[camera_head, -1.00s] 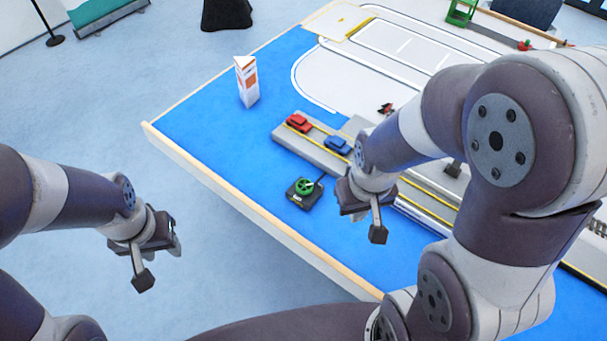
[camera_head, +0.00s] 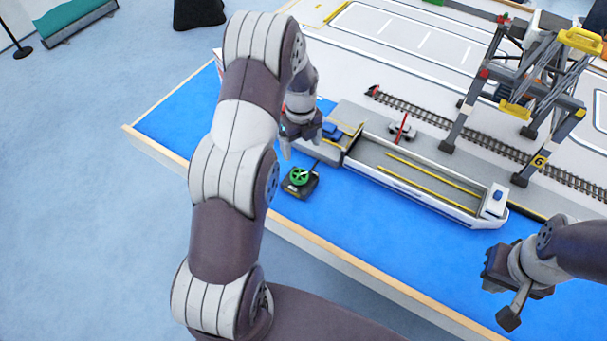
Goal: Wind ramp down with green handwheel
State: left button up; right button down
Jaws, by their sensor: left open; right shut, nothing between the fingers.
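The green handwheel (camera_head: 299,176) sits on a small dark box on the blue table surface near the front edge. My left gripper (camera_head: 302,148) hangs just above and behind it in the picture, open, fingers pointing down; I cannot tell whether it touches the wheel. A grey piece with yellow edging, apparently the ramp (camera_head: 350,136), lies between the blue car (camera_head: 331,130) and the barge (camera_head: 425,183); its tilt is hard to tell. My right gripper (camera_head: 508,302) is shut and empty over the table's front right. My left arm hides the red car.
A gantry crane (camera_head: 540,160) marked 6 stands at the back right over the railway track (camera_head: 470,136). A red and white barrier (camera_head: 403,128) stands on the quay behind the barge. Blue table surface around the handwheel is clear.

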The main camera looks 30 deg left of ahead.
aim_at(300, 176)
pick_arm(q)
jog(key=shift+m, duration=0.3)
jog(key=f+p, duration=0.1)
jog(key=f, duration=0.7)
jog(key=f+p, duration=0.1)
jog(key=f, duration=0.2)
jog(key=shift+a+f+p, duration=0.25)
jog(key=shift+f+p, duration=0.05)
jog(key=shift+f, duration=0.75)
jog(key=shift+c, duration=0.3)
jog(key=c, duration=1)
